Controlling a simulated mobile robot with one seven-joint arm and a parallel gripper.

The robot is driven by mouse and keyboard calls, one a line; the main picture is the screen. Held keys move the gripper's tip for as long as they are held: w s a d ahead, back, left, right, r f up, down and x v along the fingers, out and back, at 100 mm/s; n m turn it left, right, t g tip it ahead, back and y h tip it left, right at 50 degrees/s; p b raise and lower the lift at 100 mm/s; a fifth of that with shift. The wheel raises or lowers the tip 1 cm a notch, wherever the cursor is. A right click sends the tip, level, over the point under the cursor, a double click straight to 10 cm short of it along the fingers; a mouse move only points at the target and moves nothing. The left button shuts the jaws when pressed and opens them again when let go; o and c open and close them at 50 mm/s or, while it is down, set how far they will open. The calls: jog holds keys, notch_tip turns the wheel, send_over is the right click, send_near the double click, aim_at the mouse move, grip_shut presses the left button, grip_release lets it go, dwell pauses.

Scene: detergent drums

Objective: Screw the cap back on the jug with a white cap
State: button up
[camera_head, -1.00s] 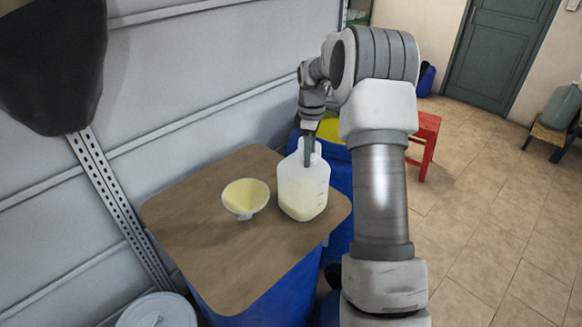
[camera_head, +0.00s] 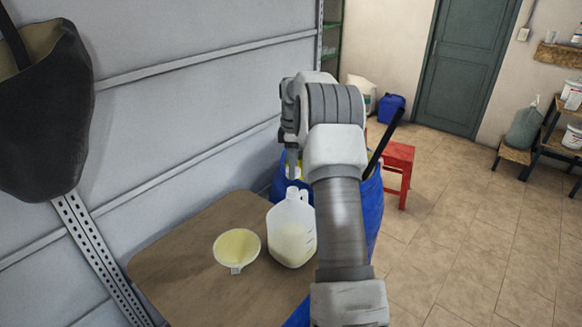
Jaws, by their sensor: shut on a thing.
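The jug (camera_head: 291,236) is a translucent white plastic one with a side handle and pale liquid in its lower part. It stands upright at the right side of the brown board. My gripper (camera_head: 292,173) points down just above the jug's neck in this view. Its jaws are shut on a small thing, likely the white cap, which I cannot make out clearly. I cannot tell whether it touches the jug's mouth. My arm hides the area right of the jug.
A pale yellow funnel (camera_head: 237,248) lies left of the jug on the brown board (camera_head: 185,270). Blue drums (camera_head: 371,212) stand behind it, with a dark stick leaning out. A red stool (camera_head: 397,165) is farther back. A dark bag hangs on the left wall.

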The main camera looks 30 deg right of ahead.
notch_tip(320, 180, down, 3)
jog(key=b, duration=0.2)
jog(key=shift+f+b, duration=0.2)
jog(key=shift+b, duration=0.1)
jog(key=shift+f, duration=0.5)
jog(key=shift+f, duration=1.3)
dwell(2.6)
jog(key=m, duration=0.4)
jog(key=shift+a+m, duration=0.1)
jog(key=shift+m, duration=0.2)
jog(key=shift+f+m, duration=0.15)
jog(key=shift+m, duration=0.45)
jog(key=m, duration=0.3)
jog(key=shift+s+p, duration=0.1)
jog(key=shift+p, duration=0.25)
jog(key=shift+m, duration=1.4)
